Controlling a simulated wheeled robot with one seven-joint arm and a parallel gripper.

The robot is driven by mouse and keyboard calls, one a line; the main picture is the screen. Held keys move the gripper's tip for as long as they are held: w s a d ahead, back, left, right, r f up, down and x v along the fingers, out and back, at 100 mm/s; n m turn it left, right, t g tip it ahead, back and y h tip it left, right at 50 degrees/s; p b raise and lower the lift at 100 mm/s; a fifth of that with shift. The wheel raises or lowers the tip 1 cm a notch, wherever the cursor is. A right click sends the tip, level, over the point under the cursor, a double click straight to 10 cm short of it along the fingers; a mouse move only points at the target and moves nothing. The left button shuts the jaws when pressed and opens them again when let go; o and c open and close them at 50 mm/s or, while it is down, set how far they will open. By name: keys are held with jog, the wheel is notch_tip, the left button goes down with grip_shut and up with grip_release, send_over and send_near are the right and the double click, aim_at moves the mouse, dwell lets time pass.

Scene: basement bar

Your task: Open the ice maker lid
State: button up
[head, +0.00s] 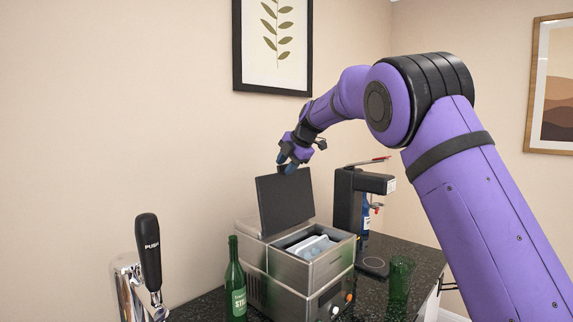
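The ice maker (283,275) is a metal box on the dark counter. Its dark lid (286,203) stands up, close to upright, at the left rear of the box. The top opening is uncovered and a pale scoop or tray-like item (311,247) shows inside. My gripper (287,167) is at the lid's top edge, with its fingertips over or touching that edge. The view is too small to tell whether the fingers are shut on the lid or only resting by it.
A green bottle (236,285) stands close in front of the ice maker. A chrome tap with a black handle (148,250) is at the left. A black machine (350,205) with a blue bottle stands behind right, and a green glass (400,280) is on the right of the counter (415,258).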

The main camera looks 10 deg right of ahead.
jog(key=v, duration=1)
jog(key=shift+d+r, duration=0.2)
jog(key=shift+r, duration=0.15)
jog(key=shift+s, duration=0.1)
